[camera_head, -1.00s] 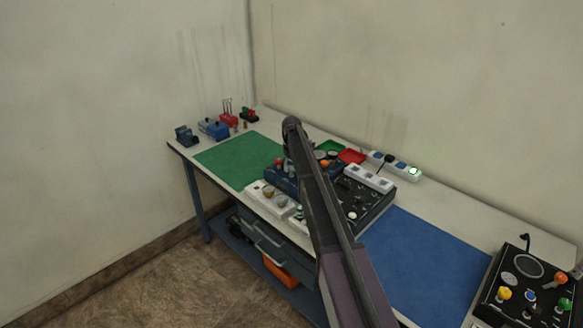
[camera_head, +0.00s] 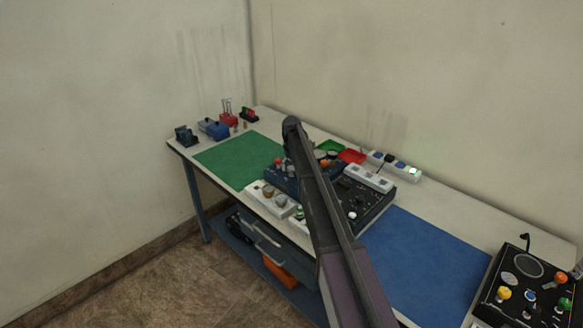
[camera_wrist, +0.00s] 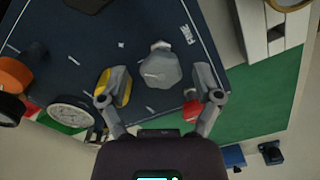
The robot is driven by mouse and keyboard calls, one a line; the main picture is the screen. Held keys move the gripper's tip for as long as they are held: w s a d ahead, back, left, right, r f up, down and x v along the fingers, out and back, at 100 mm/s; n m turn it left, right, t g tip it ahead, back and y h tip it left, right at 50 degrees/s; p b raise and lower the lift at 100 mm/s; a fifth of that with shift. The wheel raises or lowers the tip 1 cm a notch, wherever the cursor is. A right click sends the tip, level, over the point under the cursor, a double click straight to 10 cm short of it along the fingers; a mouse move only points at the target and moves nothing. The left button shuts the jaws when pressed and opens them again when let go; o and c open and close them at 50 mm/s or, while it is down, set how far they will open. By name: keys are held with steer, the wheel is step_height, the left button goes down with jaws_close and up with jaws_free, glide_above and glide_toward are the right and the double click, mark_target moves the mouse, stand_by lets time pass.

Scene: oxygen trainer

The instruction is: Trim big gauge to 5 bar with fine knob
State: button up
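In the wrist view my gripper (camera_wrist: 161,98) is open, its two fingers wide apart. A grey lobed knob (camera_wrist: 161,68) on the dark blue panel (camera_wrist: 140,30) shows between and just beyond the fingertips; no contact is visible. I cannot tell for certain that it is the fine knob. A round white-faced gauge (camera_wrist: 70,116) shows left of the fingers, its reading too small to make out. I cannot tell whether it is the big gauge. In the head view my arm covers part of the blue panel (camera_head: 285,179), and my gripper is mostly hidden.
A yellow part (camera_wrist: 123,85) lies beside the left finger and a red knob (camera_wrist: 188,110) beside the right one. An orange knob (camera_wrist: 14,75) is at the left edge. In the head view, the blue mat (camera_head: 425,265) and green mat (camera_head: 235,160) are largely clear.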

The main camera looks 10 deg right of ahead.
mark_target(291, 167)
steer(key=shift+a+n, duration=0.1)
steer(key=shift+n, duration=0.2)
steer(key=n, duration=0.8)
steer(key=shift+r, duration=0.15)
step_height(291, 167, up, 14)
steer(key=f+p, duration=0.1)
steer(key=p, duration=1.3)
steer(key=s+f+m+b, duration=0.2)
steer(key=s+f+b, duration=0.2)
steer(key=s, duration=0.6)
steer(key=s+f+m+b, duration=0.2)
steer(key=s+f+b, duration=0.1)
steer(key=s, duration=0.8)
steer(key=s+f+m+b, duration=0.2)
steer(key=s+f+b, duration=0.2)
steer(key=s, duration=0.7)
steer(key=shift+f+m+b, duration=0.35)
steer(key=shift+m+b, duration=0.05)
steer(key=shift+b, duration=0.3)
steer(key=s+m, duration=0.3)
steer(key=s, duration=1)
steer(key=shift+s, duration=0.25)
